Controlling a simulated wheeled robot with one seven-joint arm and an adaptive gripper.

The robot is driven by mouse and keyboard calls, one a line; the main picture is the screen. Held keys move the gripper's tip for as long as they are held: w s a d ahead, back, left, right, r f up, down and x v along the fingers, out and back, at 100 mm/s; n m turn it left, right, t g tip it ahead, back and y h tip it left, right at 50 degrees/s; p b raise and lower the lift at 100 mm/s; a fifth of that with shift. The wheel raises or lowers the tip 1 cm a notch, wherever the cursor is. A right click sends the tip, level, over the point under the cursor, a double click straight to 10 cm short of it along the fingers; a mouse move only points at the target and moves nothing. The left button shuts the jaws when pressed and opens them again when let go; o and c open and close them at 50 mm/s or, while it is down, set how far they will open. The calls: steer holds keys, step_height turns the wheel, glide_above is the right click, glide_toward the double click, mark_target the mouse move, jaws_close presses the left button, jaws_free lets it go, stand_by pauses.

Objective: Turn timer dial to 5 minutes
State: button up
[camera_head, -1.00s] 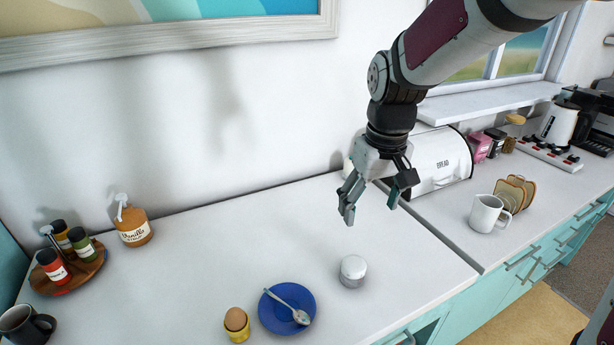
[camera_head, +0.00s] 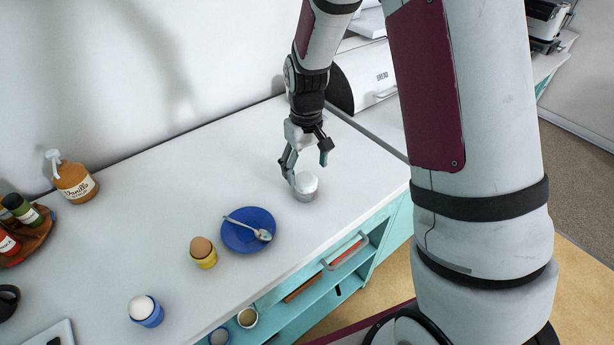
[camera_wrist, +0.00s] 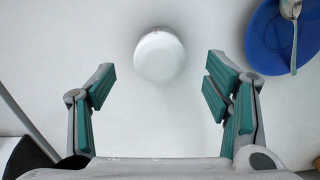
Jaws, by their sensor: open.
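The timer (camera_head: 305,186) is a small round white dial on a grey base, standing on the white counter. In the wrist view its white top (camera_wrist: 160,57) lies ahead of the fingertips, roughly midway between them, with faint marks at its far rim. I cannot read the setting. My gripper (camera_head: 307,168) points down just above and behind the timer in the head view. In the wrist view my gripper (camera_wrist: 158,90) is open, with its green-padded fingers wide apart and nothing between them. I cannot tell whether a fingertip touches the timer.
A blue plate (camera_head: 234,238) with a spoon (camera_head: 250,229) lies left of the timer. A brown egg in a yellow cup (camera_head: 204,257) and a white egg in a blue cup (camera_head: 148,313) stand further left. The bread bin (camera_head: 365,75) is behind.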

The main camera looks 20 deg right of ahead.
mark_target(306, 179)
steer(key=shift+f, duration=2)
steer(key=shift+c, duration=0.2)
steer(key=c, duration=1.1)
